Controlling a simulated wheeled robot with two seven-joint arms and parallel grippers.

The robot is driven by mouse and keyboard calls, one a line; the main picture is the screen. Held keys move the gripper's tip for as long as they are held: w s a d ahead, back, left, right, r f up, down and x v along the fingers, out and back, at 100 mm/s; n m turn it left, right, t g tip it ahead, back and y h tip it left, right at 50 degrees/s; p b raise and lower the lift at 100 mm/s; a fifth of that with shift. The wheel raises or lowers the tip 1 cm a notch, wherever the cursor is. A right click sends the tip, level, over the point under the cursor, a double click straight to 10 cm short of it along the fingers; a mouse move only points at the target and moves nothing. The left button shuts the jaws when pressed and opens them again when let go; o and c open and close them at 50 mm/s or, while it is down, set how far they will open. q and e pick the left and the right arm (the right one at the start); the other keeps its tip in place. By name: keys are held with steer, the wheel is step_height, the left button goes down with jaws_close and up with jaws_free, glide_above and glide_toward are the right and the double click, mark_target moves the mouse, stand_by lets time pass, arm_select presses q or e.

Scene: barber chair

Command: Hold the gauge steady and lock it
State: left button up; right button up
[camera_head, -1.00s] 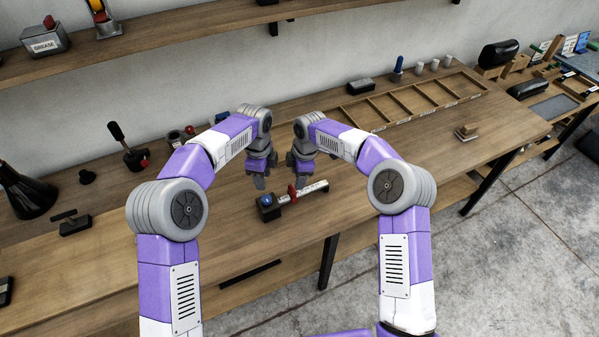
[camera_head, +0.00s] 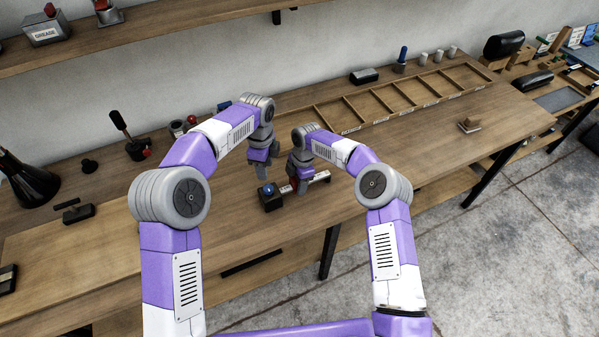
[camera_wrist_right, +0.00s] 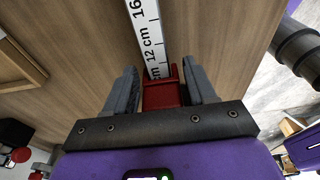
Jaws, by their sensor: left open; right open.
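The gauge is a white rule with a red slider and a dark block with a blue knob at its left end. In the head view its dark block (camera_head: 270,198) rests on the bench, and the white rule (camera_head: 320,177) runs to the right. My right gripper (camera_head: 300,188) is low over the rule. In the right wrist view the red slider (camera_wrist_right: 160,95) sits between the open fingers of my right gripper (camera_wrist_right: 162,92), with the rule (camera_wrist_right: 147,30) marked in cm beyond it. My left gripper (camera_head: 262,173) is open and empty above the bench, just behind the dark block.
A divided wooden tray (camera_head: 400,98) lies along the back of the bench. A dark tool (camera_head: 76,212) and a black lamp (camera_head: 30,182) are at the left. The bench front around the gauge is clear.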

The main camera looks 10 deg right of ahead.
steer(key=shift+a+f, duration=0.2)
steer(key=shift+f, duration=1)
jaws_close()
steer(key=shift+o, duration=1.9)
jaws_free()
